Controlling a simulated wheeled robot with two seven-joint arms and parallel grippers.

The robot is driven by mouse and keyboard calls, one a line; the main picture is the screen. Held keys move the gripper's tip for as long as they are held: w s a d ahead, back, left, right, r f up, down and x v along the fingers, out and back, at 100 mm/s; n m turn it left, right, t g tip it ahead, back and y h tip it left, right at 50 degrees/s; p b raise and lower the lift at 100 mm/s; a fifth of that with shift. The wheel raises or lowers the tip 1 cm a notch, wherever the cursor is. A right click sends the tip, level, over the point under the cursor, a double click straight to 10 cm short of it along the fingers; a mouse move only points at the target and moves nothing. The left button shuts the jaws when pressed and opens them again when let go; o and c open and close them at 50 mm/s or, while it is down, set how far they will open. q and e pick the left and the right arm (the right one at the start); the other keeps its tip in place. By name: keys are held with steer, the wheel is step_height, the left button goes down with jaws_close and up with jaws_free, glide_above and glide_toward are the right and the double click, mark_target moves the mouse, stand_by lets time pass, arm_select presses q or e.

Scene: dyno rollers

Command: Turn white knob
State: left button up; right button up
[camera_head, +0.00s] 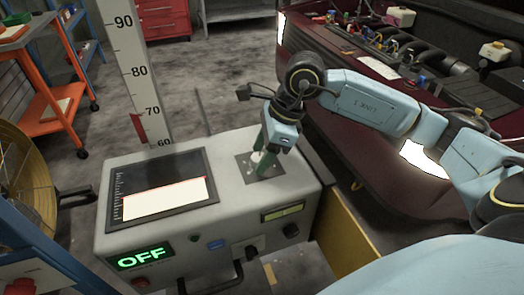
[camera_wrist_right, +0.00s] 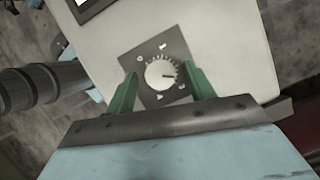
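The white knob (camera_wrist_right: 160,75) is round with a ridged edge and sits on a dark square plate (camera_wrist_right: 147,53) with white marks around it. In the head view the knob (camera_head: 257,157) is on top of the grey console, partly hidden by my right gripper. My right gripper (camera_head: 262,160) points down over the plate. Its green fingers stand apart on either side of the knob in the right wrist view (camera_wrist_right: 163,85), with a visible gap on each side. My left gripper is not in view.
The grey console (camera_head: 225,215) has a screen (camera_head: 165,190), a green "OFF" display (camera_head: 140,257) and a tall scale (camera_head: 140,80) behind it. A dark red car (camera_head: 350,170) with its engine bay open is at the right. An orange cart (camera_head: 45,60) stands at the left.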

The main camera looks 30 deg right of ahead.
arm_select(q)
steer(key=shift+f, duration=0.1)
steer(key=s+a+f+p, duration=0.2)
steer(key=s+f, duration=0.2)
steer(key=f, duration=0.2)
steer(key=shift+p, duration=0.4)
arm_select(e)
steer(key=v, duration=1.3)
steer(key=shift+r, duration=0.2)
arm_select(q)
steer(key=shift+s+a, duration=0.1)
